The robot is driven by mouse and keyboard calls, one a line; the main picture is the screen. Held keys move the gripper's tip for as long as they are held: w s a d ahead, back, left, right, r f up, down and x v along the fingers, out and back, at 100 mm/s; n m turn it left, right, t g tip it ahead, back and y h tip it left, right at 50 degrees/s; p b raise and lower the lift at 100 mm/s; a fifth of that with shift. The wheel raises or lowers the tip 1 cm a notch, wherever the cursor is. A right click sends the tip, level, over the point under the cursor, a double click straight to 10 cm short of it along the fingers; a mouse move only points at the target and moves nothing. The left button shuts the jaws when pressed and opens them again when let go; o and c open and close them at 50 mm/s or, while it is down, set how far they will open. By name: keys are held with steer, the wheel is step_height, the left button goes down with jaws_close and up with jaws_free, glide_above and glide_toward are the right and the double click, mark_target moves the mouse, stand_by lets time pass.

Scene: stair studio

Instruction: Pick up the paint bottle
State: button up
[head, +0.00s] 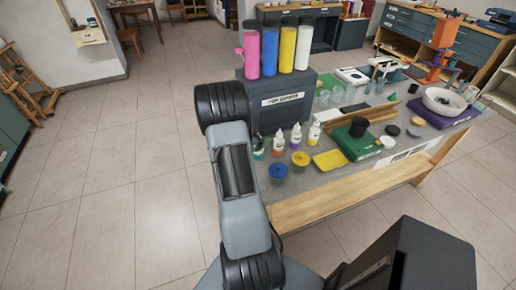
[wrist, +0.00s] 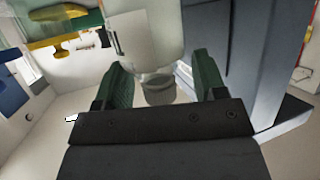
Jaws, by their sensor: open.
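Several small white dropper bottles with coloured bands stand in a row on the grey worktop in the head view; one with an orange band (head: 278,143) and one with a purple band (head: 296,137) are clear. The leftmost one, with green low down, stands close beside my arm. Larger pink (head: 251,54), blue (head: 269,57), yellow (head: 287,49) and white (head: 303,47) bottles stand on a dark box. In the wrist view my gripper (wrist: 162,86) is open. A pale bottle-like shape (wrist: 150,35) lies beyond and between its green fingers; I cannot tell which bottle. My arm hides the gripper in the head view.
The dark labelled box (head: 284,100) stands behind the small bottles. Open tiled floor lies left of the bench.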

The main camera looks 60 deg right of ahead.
steer(key=shift+s+d+f, duration=0.1)
steer(key=shift+d+f, duration=0.05)
steer(key=shift+d, duration=0.15)
jaws_close()
stand_by(0.5)
